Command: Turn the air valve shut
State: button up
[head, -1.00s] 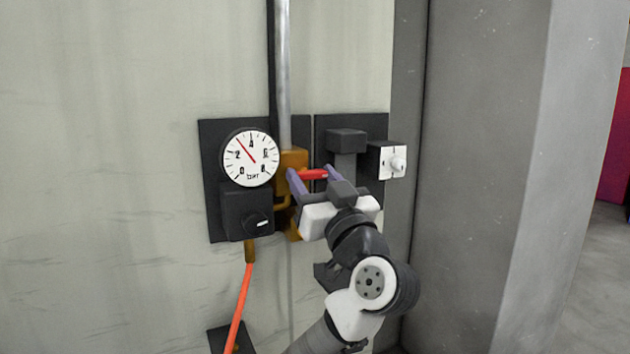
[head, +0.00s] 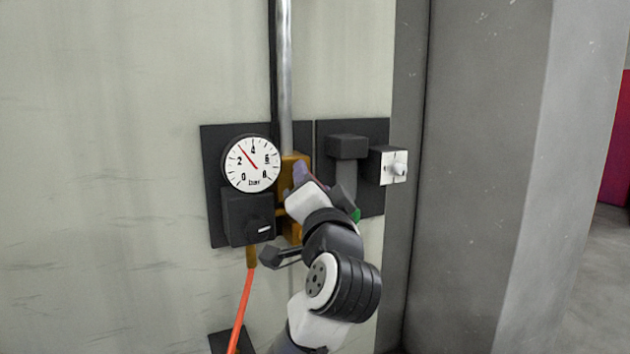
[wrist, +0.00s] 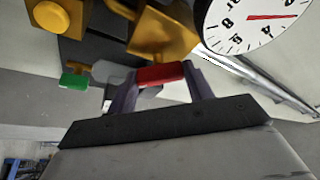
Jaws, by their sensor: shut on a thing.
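The red valve handle (wrist: 160,75) lies between the two fingers of my gripper (wrist: 158,88) in the wrist view, and the gripper is shut on it. The brass valve body (wrist: 165,32) is just beyond it. In the head view the brass body (head: 295,165) shows beside the steel pipe, partly covered by my gripper (head: 302,176). The handle is hidden there behind my gripper and wrist. The round pressure gauge (head: 251,164) is left of the valve, its red needle between 2 and 4; part of the gauge (wrist: 250,22) shows in the wrist view.
A dark bracket (head: 346,147) and a white-faced switch box (head: 390,166) are to the right. A green piece (head: 356,214) shows beside my wrist. A grey pillar (head: 480,170) stands farther right.

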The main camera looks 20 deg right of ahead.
jog(key=shift+r+m+g+h+p, duration=0.15)
jog(key=shift+m+g+p, duration=0.45)
jog(key=shift+m, duration=0.95)
jog(key=shift+f+m+g+h+p, duration=0.1)
jog(key=shift+m+g+h+p, duration=0.3)
jog(key=shift+m, duration=1.1)
jog(key=shift+r+m+g+h+p, duration=0.1)
jog(key=shift+m+g+p, duration=0.6)
jog(key=shift+m, duration=0.85)
jog(key=o, duration=1)
jog(key=shift+s+a, duration=0.1)
jog(key=shift+s, duration=0.05)
